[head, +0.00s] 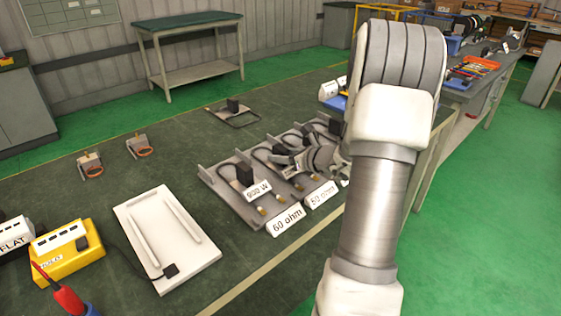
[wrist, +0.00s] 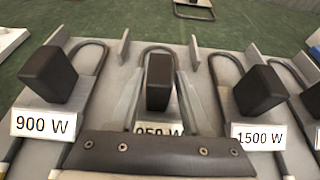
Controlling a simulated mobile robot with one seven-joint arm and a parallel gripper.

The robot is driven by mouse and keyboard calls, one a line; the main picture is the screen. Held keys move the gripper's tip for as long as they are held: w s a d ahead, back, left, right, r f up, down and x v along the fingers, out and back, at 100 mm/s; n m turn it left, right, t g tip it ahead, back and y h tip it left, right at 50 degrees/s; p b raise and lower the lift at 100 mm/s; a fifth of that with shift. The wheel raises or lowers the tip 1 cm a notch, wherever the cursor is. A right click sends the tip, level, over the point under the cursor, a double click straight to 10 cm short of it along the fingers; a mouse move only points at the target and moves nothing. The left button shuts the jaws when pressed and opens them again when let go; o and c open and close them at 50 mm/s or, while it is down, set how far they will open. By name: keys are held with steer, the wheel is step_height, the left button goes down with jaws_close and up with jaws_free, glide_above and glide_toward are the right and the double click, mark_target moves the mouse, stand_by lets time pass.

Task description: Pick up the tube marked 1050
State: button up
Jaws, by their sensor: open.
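The middle heating tube in the wrist view has a black block (wrist: 159,82), a bent metal loop behind it and a label reading "050 W" (wrist: 158,129), its first digit hidden. My gripper (wrist: 157,98) is open, with one grey finger on each side of that block; I cannot tell whether they touch it. The dark gripper body covers the label's lower part. To the left is the tube marked 900 W (wrist: 48,75), to the right the one marked 1500 W (wrist: 260,90). In the head view my gripper (head: 312,160) is over the rack, and the middle tube is mostly hidden.
Grey upright dividers (wrist: 195,52) stand between the tubes. The rack (head: 232,200) carries signs "60 ohm" (head: 286,221) and "50 ohm" (head: 322,195). A white tray (head: 190,268) with two rods lies to the left. A wire-frame part (head: 233,113) lies behind the rack.

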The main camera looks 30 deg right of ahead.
steer(key=x, duration=0.3)
steer(key=shift+w+a+f, duration=0.1)
steer(key=shift+w+f, duration=0.1)
steer(key=shift+w, duration=0.15)
jaws_close()
steer(key=shift+r, duration=0.1)
